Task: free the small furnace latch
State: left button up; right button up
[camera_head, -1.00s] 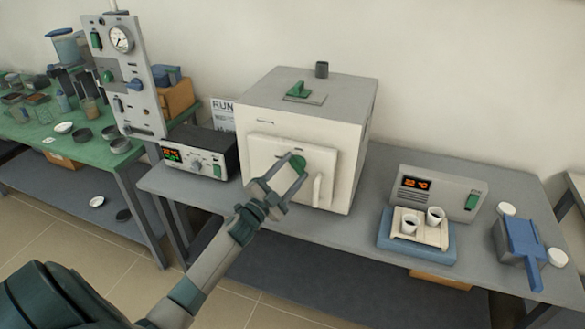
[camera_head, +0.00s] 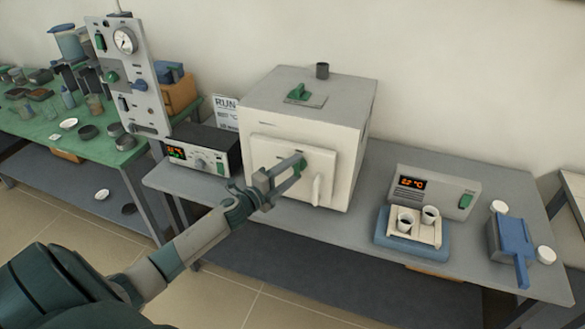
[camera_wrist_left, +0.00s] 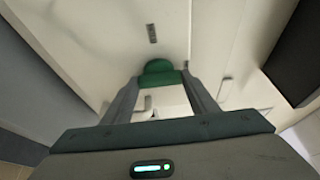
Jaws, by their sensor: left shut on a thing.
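The small furnace (camera_head: 265,120) is a cream box with a grey top on the grey bench. Its door (camera_head: 318,157) is a raised panel on the front face and looks closed, with a pale vertical handle (camera_head: 317,188) low on it. The green latch (camera_wrist_left: 160,70) is at the door's front, between the fingertips of my left gripper (camera_wrist_left: 160,82) in the left wrist view. In the head view my left gripper (camera_head: 298,166) reaches the latch from the lower left and is shut on it, hiding most of it. My right gripper is not in view.
A controller box (camera_head: 200,150) with a lit display stands left of the furnace. A green bench (camera_head: 60,160) with glassware is far left.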

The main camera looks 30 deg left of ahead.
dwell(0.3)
pick_arm(q)
jog(key=o, duration=1)
jog(key=shift+o, duration=0.2)
jog(key=shift+s, duration=0.1)
jog(key=shift+s+f, duration=0.15)
jog(key=shift+s, duration=0.4)
jog(key=s+a+b, duration=0.2)
jog(key=s+b, duration=0.3)
jog(key=s, duration=1.1)
jog(key=shift+a, duration=0.3)
